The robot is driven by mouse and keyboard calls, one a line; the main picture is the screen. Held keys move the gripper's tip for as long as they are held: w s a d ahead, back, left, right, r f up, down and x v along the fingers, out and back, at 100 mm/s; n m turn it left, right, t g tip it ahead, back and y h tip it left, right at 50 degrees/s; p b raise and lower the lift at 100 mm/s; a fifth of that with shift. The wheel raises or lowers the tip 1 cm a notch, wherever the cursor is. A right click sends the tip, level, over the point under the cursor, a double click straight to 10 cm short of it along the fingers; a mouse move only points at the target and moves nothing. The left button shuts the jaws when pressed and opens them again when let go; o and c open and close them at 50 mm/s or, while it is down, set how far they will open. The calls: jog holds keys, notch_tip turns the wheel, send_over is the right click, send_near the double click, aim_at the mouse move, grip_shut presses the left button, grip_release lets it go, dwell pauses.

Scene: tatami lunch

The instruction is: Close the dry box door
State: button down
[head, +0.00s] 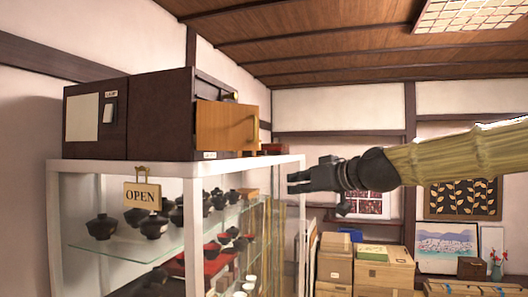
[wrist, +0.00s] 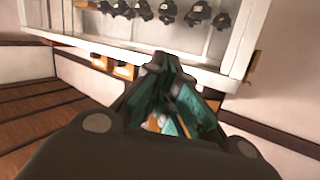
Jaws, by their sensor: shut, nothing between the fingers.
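A dark brown box (head: 160,112) sits on top of a white glass display case. A light wooden door panel (head: 225,128) with a pull handle stands out from its right-hand side; I take this for the dry box door, and it looks open. My gripper (head: 293,182) is shut and empty, pointing left, lower than the panel and to its right, apart from it. In the wrist view the closed fingers (wrist: 166,64) point toward the display case. I cannot identify the door in the wrist view.
The glass display case (head: 80,170) holds dark bowls (head: 155,225) on glass shelves, with an OPEN sign (head: 142,194) hanging in front. Cardboard boxes (head: 375,265) stand behind below my arm. The air between my gripper and the panel looks clear.

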jog(key=s+d+r+n+t+y, duration=0.1)
jog(key=s+r, duration=0.2)
jog(key=r, duration=0.5)
jog(key=s+r+n+y, duration=0.1)
jog(key=s+r, duration=0.2)
jog(key=r, duration=0.5)
jog(key=p+x, duration=0.5)
jog(key=x, duration=0.8)
jog(key=shift+w+a+p, duration=0.25)
jog(key=shift+w+p, duration=0.1)
jog(key=shift+w+f, duration=0.1)
jog(key=shift+w, duration=0.05)
jog(key=shift+w+n+g+y+b, duration=0.35)
jog(key=shift+n+g+y+b, duration=0.15)
jog(key=shift+y, duration=0.1)
jog(key=shift+a+g, duration=0.1)
jog(key=shift+g, duration=0.2)
jog(key=shift+w+n+y, duration=0.15)
jog(key=shift+n+y, duration=0.15)
